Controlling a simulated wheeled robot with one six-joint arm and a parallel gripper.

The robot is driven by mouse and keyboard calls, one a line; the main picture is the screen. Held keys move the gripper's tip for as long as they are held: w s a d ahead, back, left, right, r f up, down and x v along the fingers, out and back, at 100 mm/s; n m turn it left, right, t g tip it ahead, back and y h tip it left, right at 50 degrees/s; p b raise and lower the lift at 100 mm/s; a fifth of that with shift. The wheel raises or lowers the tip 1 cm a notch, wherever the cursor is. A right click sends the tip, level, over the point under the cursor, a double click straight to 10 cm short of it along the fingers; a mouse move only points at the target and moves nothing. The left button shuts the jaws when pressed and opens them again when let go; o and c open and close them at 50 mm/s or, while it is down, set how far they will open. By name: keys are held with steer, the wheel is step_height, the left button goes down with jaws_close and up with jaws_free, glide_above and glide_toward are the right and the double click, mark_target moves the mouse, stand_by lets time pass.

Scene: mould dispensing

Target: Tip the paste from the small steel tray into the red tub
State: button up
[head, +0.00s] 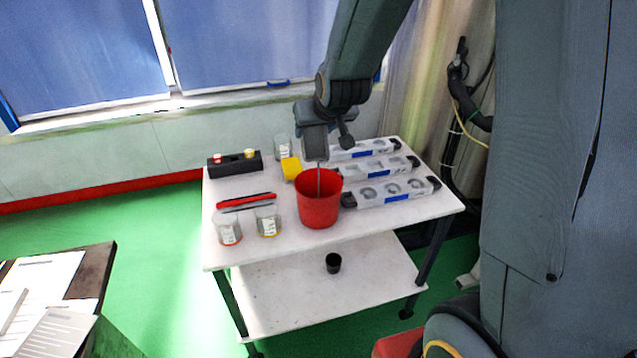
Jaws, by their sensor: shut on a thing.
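The red tub (320,207) stands upright near the front middle of the white table. My gripper (317,158) points down just above the tub's mouth. It is shut on a thin grey item (319,181) that hangs down into the tub's opening. The item shows only as a narrow upright strip, and I cannot tell whether it is the small steel tray seen edge-on. Its lower end is hidden behind the tub's front wall. I can make out no steel tray elsewhere and no paste. The inside of the tub is mostly hidden.
Three white mould racks (398,197) lie right of the tub. Two labelled jars (228,232), red and black tools (246,202), a black block (235,164), a yellow item (291,168) and another jar (282,147) are left. A black cup (333,263) stands on the lower shelf.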

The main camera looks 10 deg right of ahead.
steer(key=shift+s+t+b, duration=1.45)
steer(key=shift+t+b, duration=0.35)
steer(key=shift+b, duration=1.75)
stand_by(1.2)
steer(key=p, duration=0.1)
steer(key=w+g+p, duration=0.1)
steer(key=p, duration=0.1)
steer(key=shift+r, duration=0.25)
steer(key=w+g+p, duration=0.1)
steer(key=g+p, duration=0.1)
steer(key=p, duration=0.2)
steer(key=shift+w, duration=0.2)
steer(key=shift+w+f+g+p, duration=0.2)
steer(key=shift+g+p, duration=0.1)
steer(key=shift+p, duration=0.05)
